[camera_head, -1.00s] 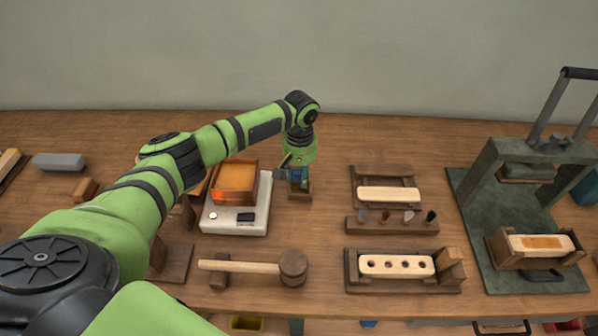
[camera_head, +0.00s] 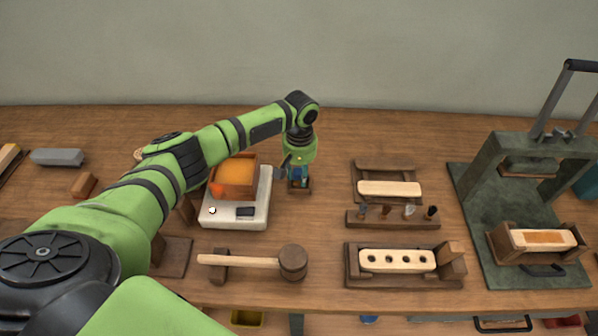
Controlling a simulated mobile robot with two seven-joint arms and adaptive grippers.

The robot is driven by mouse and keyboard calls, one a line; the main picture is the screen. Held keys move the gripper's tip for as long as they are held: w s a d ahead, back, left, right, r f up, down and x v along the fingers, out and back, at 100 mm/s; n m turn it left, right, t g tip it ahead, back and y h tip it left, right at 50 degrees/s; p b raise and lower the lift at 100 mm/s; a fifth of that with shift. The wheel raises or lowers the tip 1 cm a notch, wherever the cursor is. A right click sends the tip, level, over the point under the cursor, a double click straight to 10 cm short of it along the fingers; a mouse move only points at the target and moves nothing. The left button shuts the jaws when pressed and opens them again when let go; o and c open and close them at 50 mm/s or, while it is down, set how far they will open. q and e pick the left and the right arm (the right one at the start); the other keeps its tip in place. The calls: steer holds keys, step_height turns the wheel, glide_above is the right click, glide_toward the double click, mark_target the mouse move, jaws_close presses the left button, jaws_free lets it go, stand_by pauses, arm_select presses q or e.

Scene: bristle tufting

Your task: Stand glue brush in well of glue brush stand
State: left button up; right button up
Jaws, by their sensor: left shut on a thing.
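My left gripper (camera_head: 298,173) points down at the middle of the table, just right of the glue heater. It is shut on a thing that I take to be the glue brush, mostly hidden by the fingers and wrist. Directly below the fingers is a small dark wooden block (camera_head: 300,188), which looks like the glue brush stand. Its well is hidden by the gripper, so I cannot tell whether the brush is inside it or above it. My right gripper is out of view.
The white heater (camera_head: 234,218) with an orange glue box (camera_head: 235,177) stands close left of my gripper. A wooden mallet (camera_head: 292,262) lies in front. Brush-block fixtures (camera_head: 449,277) and a green press (camera_head: 470,245) stand to the right.

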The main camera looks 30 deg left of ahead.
arm_select(q)
steer(key=shift+f, duration=0.3)
steer(key=o, duration=1.5)
steer(key=shift+r+p, duration=3.55)
steer(key=shift+p, duration=0.55)
steer(key=shift+s+f, duration=0.1)
